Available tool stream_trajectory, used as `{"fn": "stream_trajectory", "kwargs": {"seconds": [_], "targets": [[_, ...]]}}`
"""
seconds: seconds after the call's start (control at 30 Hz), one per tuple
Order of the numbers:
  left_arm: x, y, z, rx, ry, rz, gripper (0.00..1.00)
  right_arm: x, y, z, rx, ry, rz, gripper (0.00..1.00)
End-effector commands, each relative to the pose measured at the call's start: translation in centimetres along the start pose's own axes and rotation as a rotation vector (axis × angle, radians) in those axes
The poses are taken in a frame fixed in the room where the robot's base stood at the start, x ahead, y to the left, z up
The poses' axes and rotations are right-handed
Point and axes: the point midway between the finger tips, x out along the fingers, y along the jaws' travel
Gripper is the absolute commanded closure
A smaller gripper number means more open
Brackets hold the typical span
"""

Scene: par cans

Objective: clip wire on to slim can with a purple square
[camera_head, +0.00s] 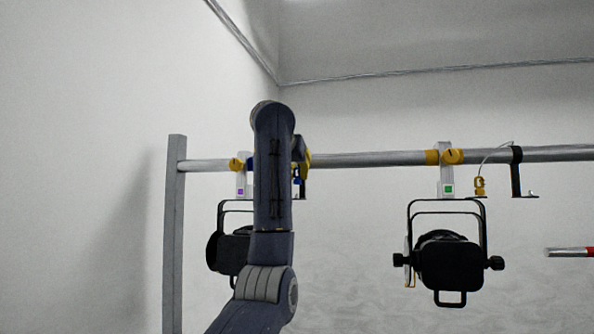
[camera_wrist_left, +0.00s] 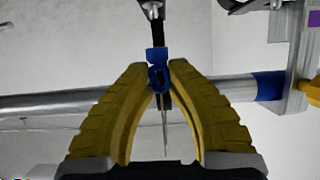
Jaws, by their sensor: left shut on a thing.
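The slim can with the purple square (camera_head: 240,190) hangs from the bar at the left. Its black body (camera_head: 217,250) is partly hidden by my left arm. The purple square also shows at the upper right of the left wrist view (camera_wrist_left: 314,19). My left gripper (camera_wrist_left: 160,72) is at the bar, just right of that can's clamp in the head view. Its yellow fingers are shut on a small blue wire clip (camera_wrist_left: 157,80), which lies against a black bracket (camera_wrist_left: 158,35). A thin wire (camera_wrist_left: 165,130) shows between the fingers. My right gripper is not in view.
A horizontal bar (camera_head: 375,159) runs from a grey post (camera_head: 174,230). A second can (camera_head: 448,262) with a green square hangs right of my arm, beside a yellow clip (camera_head: 479,186) and another black bracket (camera_head: 515,172). A red-and-grey rod (camera_head: 568,252) enters at the right.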

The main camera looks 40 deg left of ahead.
Motion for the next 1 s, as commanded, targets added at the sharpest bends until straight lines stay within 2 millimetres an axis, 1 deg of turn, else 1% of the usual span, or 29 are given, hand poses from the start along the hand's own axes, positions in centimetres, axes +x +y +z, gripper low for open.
{"fn": "stream_trajectory", "kwargs": {"seconds": [0.5, 1.0], "targets": [[0.35, -0.05, 0.91, 0.0, 0.0, -0.001, 1.0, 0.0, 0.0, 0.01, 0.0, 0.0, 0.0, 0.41], [0.38, -0.22, 0.97, -0.001, 0.0, -0.001, 1.0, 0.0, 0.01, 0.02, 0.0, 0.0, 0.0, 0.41]]}}
